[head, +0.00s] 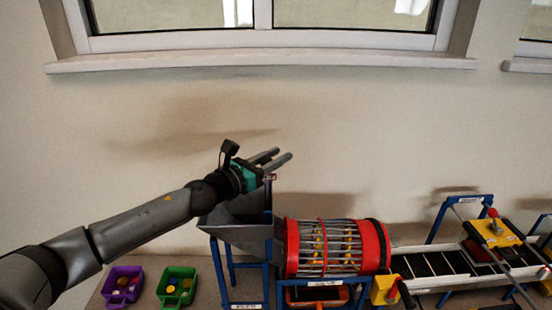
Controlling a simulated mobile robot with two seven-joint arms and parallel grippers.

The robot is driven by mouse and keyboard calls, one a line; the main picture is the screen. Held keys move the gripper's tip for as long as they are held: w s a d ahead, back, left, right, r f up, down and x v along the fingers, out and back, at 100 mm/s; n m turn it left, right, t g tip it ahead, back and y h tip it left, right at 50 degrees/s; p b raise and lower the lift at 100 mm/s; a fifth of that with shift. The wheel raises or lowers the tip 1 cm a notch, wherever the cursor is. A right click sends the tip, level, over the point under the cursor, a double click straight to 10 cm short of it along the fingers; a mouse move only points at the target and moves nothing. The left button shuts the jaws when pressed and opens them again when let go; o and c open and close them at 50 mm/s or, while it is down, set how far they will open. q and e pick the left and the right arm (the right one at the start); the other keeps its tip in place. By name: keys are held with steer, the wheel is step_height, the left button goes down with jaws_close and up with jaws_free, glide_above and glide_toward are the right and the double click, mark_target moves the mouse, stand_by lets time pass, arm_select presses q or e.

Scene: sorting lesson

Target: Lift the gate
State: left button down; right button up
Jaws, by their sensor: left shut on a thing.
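My left gripper (278,157) is above the grey hopper (232,232), near the hopper's right side. Its two fingers point up and to the right, and it is shut on the gate. Only a small reddish piece (270,177), which looks like part of the gate, shows just under the fingers. The rest of the gate is hidden or cannot be told from the hopper and its blue frame (267,270). My right gripper is not in view.
A red-ended drum (292,248) with yellow pieces inside stands right of the hopper. A belt (430,264) and a yellow block with a red-knobbed lever (494,232) lie further right. Purple (122,286) and green (177,287) bins sit at the left. A wall and window stand behind.

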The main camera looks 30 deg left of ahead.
arm_select(q)
step_height(320, 180, up, 2)
steer(key=shift+p, duration=0.4)
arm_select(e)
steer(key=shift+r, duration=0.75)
arm_select(q)
steer(key=c, duration=0.6)
jaws_free()
steer(key=shift+o, duration=0.2)
steer(key=shift+f, duration=0.1)
steer(key=b+v, duration=0.2)
steer(key=v, duration=1.3)
steer(key=shift+b, duration=0.3)
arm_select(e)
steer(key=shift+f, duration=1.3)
